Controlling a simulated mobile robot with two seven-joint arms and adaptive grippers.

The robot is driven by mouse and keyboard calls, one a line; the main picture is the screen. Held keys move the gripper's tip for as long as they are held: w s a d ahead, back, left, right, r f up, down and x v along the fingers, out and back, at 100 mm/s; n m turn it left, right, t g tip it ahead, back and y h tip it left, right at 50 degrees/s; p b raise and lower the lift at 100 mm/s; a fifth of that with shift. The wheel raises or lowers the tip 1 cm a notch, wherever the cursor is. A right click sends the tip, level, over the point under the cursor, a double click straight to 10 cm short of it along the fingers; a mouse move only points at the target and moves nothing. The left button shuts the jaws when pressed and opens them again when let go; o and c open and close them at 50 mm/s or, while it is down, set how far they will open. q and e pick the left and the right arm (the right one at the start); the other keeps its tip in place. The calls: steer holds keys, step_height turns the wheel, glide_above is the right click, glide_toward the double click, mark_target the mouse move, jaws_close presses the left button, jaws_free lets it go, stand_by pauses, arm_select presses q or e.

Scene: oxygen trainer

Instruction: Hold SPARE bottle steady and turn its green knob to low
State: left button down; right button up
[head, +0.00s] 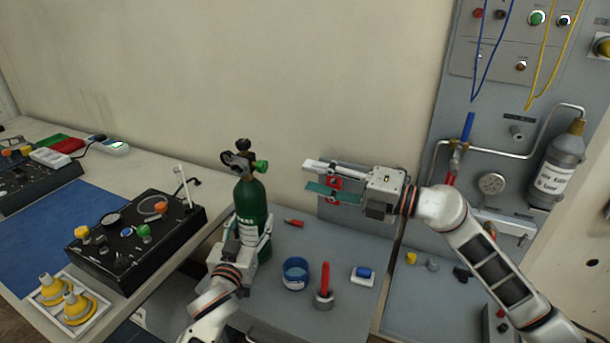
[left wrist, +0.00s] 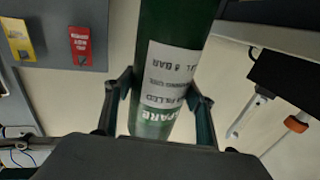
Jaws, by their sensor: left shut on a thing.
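The SPARE bottle (head: 250,212) is a dark green cylinder with a white label, standing upright on the grey bench. Its green knob (head: 262,166) sticks out to the right of the dark valve at its top. My left gripper (head: 246,243) is shut around the lower body of the bottle. In the left wrist view the bottle (left wrist: 170,75) sits between its two dark fingers (left wrist: 160,100), with the label upside down. My right gripper (head: 308,177) is to the right of the knob and apart from it, its two fingers spread and empty, pointing left.
A blue cup (head: 295,273), a red-handled tool (head: 325,285) and a blue-and-white block (head: 363,275) stand on the bench right of the bottle. A black control box (head: 135,238) is to the left. The wall panel (head: 470,110) with a grey bottle (head: 557,168) is at the right.

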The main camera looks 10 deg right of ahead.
arm_select(q)
steer(key=shift+f, duration=0.1)
steer(key=c, duration=0.7)
jaws_free()
steer(key=shift+c, duration=0.2)
steer(key=shift+s, duration=0.1)
